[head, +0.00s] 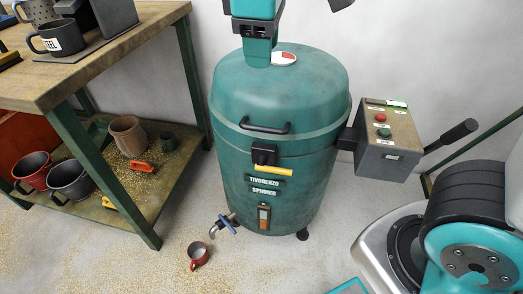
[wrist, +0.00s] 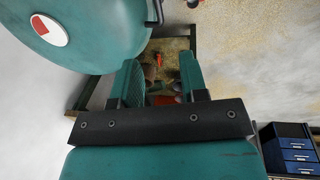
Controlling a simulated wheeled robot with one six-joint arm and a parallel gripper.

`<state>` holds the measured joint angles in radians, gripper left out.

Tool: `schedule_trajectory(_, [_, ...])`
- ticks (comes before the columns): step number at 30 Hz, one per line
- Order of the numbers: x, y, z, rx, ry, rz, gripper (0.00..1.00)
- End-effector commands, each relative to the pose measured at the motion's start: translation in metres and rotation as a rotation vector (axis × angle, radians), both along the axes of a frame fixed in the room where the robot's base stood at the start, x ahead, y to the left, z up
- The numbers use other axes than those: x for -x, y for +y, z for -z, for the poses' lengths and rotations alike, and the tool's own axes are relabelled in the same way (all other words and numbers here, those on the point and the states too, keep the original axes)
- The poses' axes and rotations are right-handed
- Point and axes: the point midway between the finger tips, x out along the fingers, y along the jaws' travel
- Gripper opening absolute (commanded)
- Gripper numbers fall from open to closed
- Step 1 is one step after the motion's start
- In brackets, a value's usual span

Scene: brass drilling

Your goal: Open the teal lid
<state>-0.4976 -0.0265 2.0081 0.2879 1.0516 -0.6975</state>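The teal lid (head: 275,85) is a dome and sits down on the teal drum (head: 272,205). A black bar handle (head: 265,128) is on its front, with a black latch block (head: 264,154) and a yellow strip below. In the wrist view the lid (wrist: 95,35) is at upper left and part of the handle (wrist: 156,12) shows at its edge. My gripper (head: 257,58) appears in front of or above the lid's top, by the red-white sticker, away from the handle. In the wrist view my gripper's teal fingers (wrist: 159,62) are apart with nothing held.
A control box (head: 382,140) with a red and a green button juts out right of the drum. A workbench (head: 95,60) with mugs stands left. A tap (head: 222,226) and red cup (head: 198,254) are low in front. Blue drawers (wrist: 298,148) show at lower right.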

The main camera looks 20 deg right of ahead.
Motion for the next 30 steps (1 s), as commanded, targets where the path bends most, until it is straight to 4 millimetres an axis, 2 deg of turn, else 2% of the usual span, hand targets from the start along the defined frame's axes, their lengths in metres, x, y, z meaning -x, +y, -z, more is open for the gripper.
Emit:
schedule_trajectory(1, [-0.004, 0.002, 0.012, 0.009, -0.002, -0.007, 0.4])
schedule_trajectory(6, [-0.009, 0.002, 0.018, 0.028, 0.001, -0.017, 0.4])
schedule_trajectory(10, [-0.011, -0.001, 0.034, 0.03, 0.002, -0.016, 0.4])
schedule_trajectory(24, [-0.026, -0.012, 0.139, 0.028, 0.002, -0.015, 0.4])
schedule_trajectory(30, [-0.031, -0.015, 0.169, 0.028, 0.001, -0.016, 0.4])
